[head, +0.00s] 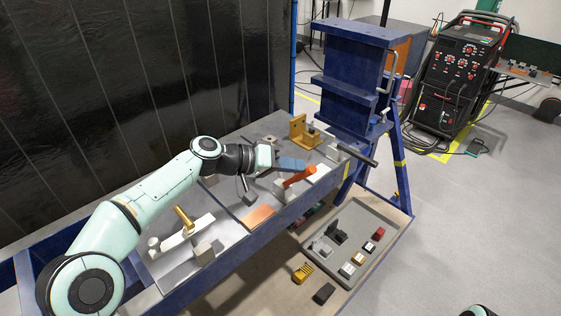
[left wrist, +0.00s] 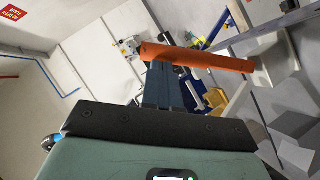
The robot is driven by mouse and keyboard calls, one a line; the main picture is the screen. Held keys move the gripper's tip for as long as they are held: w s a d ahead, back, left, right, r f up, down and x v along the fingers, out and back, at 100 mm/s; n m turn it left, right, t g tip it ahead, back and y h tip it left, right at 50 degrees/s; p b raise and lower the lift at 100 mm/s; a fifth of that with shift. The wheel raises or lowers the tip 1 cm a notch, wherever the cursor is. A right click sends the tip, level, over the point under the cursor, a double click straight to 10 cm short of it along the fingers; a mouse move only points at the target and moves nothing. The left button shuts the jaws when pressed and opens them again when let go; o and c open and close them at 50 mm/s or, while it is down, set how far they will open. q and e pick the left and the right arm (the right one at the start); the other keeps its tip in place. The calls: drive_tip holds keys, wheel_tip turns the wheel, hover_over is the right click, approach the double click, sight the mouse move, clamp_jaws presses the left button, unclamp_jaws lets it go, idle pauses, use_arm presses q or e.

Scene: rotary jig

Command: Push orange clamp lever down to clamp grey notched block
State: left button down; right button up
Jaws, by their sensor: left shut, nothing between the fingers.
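The orange clamp lever (head: 300,176) slopes up to the right on the jig bench in the head view. In the left wrist view the orange lever (left wrist: 200,58) crosses just beyond my fingertips, its right end at a pale grey piece (left wrist: 272,60). My left gripper (head: 302,164) has its blue fingers shut and empty, just behind and beside the lever. The closed fingers also show in the left wrist view (left wrist: 158,66); I cannot tell whether they touch the lever. A small grey block (head: 279,188) sits at the lever's lower left end; I cannot make out a notch.
A yellow-orange bracket (head: 299,130) stands behind the gripper, near a tall blue frame (head: 352,75). A second clamp with a yellow lever (head: 184,219) is at the left of the bench. A grey tray (head: 379,217) with small parts lies lower right. Open floor lies right.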

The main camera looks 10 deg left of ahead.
use_arm(q)
drive_tip(key=s+d+f+m+t+y+b, duration=0.1)
drive_tip(key=s+d+f+m+y+b, duration=0.2)
drive_tip(key=f+b, duration=0.4)
drive_tip(key=d+m+y, duration=0.1)
drive_tip(key=d, duration=0.1)
drive_tip(key=shift+s+d+f+t, duration=0.3)
drive_tip(key=shift+s+d+t, duration=0.05)
drive_tip(key=shift+t, duration=0.05)
use_arm(e)
drive_tip(key=s+f, duration=0.3)
drive_tip(key=f, duration=0.5)
drive_tip(key=shift+s+f+g, duration=0.25)
drive_tip(key=shift+f+g, duration=0.05)
drive_tip(key=shift+f, duration=0.1)
use_arm(q)
drive_tip(key=shift+f, duration=0.15)
use_arm(e)
drive_tip(key=shift+r, duration=0.1)
